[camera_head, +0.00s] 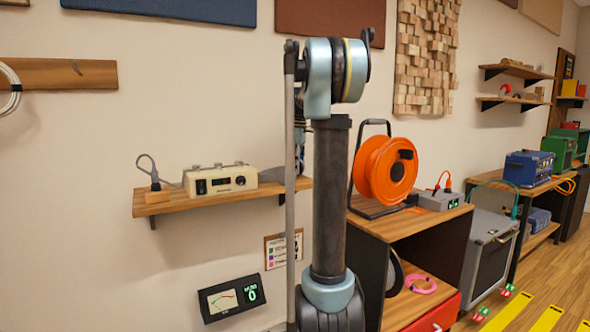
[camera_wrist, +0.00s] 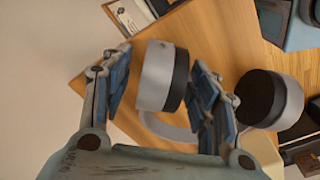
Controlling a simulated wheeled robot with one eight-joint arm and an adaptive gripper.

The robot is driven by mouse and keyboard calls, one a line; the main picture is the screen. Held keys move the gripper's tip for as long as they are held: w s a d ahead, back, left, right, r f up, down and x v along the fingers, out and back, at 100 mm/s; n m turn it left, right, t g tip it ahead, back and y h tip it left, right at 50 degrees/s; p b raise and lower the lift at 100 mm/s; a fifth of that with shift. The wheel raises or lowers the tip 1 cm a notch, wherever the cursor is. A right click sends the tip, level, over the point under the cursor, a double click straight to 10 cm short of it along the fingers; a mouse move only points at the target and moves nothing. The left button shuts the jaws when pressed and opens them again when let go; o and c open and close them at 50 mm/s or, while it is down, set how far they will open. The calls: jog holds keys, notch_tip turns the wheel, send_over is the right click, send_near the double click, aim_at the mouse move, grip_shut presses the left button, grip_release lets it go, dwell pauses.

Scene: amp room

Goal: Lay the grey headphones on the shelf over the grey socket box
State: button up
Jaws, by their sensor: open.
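In the wrist view, the grey headphones rest on or just above a wooden surface (camera_wrist: 225,40). One ear cup (camera_wrist: 155,75), grey with a dark pad, lies between the two fingers of my gripper (camera_wrist: 160,92). The fingers stand apart on either side of it; contact is unclear. The headband curves below, and the other cup (camera_wrist: 270,98) is outside the right finger. The head view does not show the headphones. There, a grey socket box (camera_head: 440,201) with a red plug sits on a wooden-topped cabinet. Small wall shelves (camera_head: 512,102) are farther right.
A wooden wall shelf (camera_head: 222,197) carries a cream device (camera_head: 220,181) and a plug on a block. My arm hides its right end. An orange cable reel (camera_head: 385,170) stands beside the socket box. A meter (camera_head: 232,297) hangs below the shelf.

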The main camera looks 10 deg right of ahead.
jog(key=r, duration=1.1)
jog(key=shift+s+d+r, duration=0.1)
jog(key=shift+d+r, duration=0.25)
